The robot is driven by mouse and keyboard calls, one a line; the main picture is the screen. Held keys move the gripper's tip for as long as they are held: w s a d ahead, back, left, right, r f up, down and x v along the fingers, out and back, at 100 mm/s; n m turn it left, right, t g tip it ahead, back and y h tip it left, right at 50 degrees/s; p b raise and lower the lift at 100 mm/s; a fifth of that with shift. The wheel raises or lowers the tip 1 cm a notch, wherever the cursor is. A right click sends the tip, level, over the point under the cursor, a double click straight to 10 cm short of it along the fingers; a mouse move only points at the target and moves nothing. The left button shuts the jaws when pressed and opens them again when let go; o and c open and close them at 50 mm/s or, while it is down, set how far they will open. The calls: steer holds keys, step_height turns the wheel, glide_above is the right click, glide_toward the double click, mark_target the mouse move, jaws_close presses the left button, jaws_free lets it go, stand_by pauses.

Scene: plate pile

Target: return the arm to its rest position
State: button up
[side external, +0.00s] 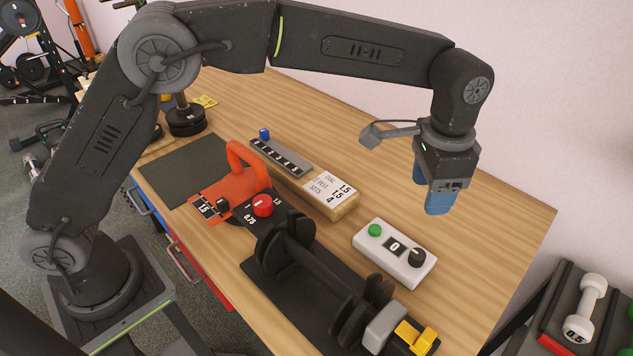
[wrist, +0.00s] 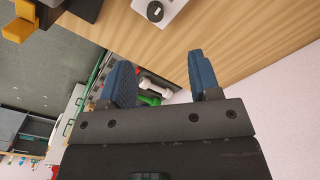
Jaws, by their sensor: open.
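My gripper (side external: 430,200) hangs from my arm above the right part of the wooden table, pointing down. It is clear of the white box with the dial and appears to touch nothing. Its two blue fingers also show in the wrist view (wrist: 160,75), spread apart with nothing between them. My arm reaches across the table from its base at the lower left, with the elbow raised.
The white control box (side external: 395,252) stands below and left of my gripper. A black dumbbell bar (side external: 318,270), a red handle (side external: 245,172), a wooden block with a card (side external: 325,192) and stacked black plates (side external: 186,120) occupy the table. A dumbbell rack (side external: 565,310) stands at right.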

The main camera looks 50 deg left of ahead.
steer(key=s+a+r+n+t, duration=0.1)
steer(key=s+a+r+n, duration=0.1)
steer(key=s+a+r, duration=0.5)
steer(key=s+a+r+n+t, duration=0.2)
steer(key=s+a+r, duration=0.1)
steer(key=a, duration=0.8)
steer(key=s+a+f+n+t, duration=0.1)
steer(key=s+a+f+n, duration=0.1)
steer(key=s+a, duration=0.2)
steer(key=s+a+f+n+t, duration=0.1)
steer(key=s+a, duration=0.3)
steer(key=s, duration=0.6)
steer(key=shift+a+f+n, duration=0.25)
steer(key=shift+f+n, duration=0.35)
